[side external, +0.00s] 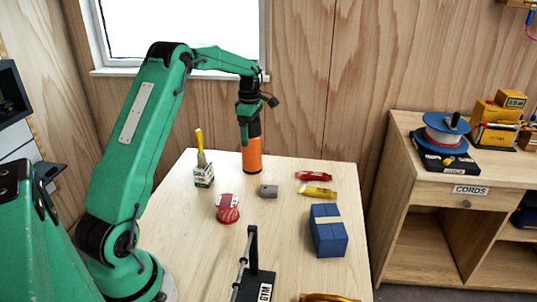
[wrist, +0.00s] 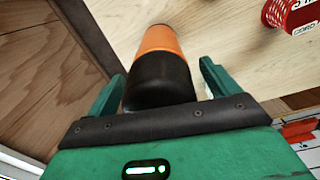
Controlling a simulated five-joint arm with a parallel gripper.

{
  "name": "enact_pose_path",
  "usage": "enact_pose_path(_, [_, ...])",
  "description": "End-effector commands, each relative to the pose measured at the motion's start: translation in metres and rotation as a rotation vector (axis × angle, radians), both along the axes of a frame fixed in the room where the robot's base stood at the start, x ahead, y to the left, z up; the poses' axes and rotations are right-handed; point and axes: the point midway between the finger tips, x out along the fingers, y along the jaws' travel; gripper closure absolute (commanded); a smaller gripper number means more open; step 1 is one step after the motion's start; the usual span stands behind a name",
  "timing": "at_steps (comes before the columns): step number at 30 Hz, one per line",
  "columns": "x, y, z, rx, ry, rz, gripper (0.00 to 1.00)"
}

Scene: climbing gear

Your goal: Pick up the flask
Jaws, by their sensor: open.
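The flask (side external: 252,158) is an orange cylinder with a dark top, standing upright at the far edge of the table. In the wrist view its orange body (wrist: 160,42) and black cap (wrist: 159,82) show between the two green fingers. My gripper (side external: 249,112) is directly above the flask in the side view and points down. In the wrist view my gripper (wrist: 158,88) is open, with one finger on each side of the cap and a gap visible at the right finger. The side view hides the fingertips' exact height against the cap.
A black stand (side external: 258,284) is in front.

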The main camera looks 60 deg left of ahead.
Motion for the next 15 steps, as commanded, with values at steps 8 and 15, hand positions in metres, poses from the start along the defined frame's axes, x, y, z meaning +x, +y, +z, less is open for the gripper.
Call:
enact_pose_path(8, [0.0001,0.0001,0.0004,0.001,-0.001,0.000,0.24])
enact_pose_path(15, [0.0001,0.0001,0.0005,0.001,-0.001,0.000,0.71])
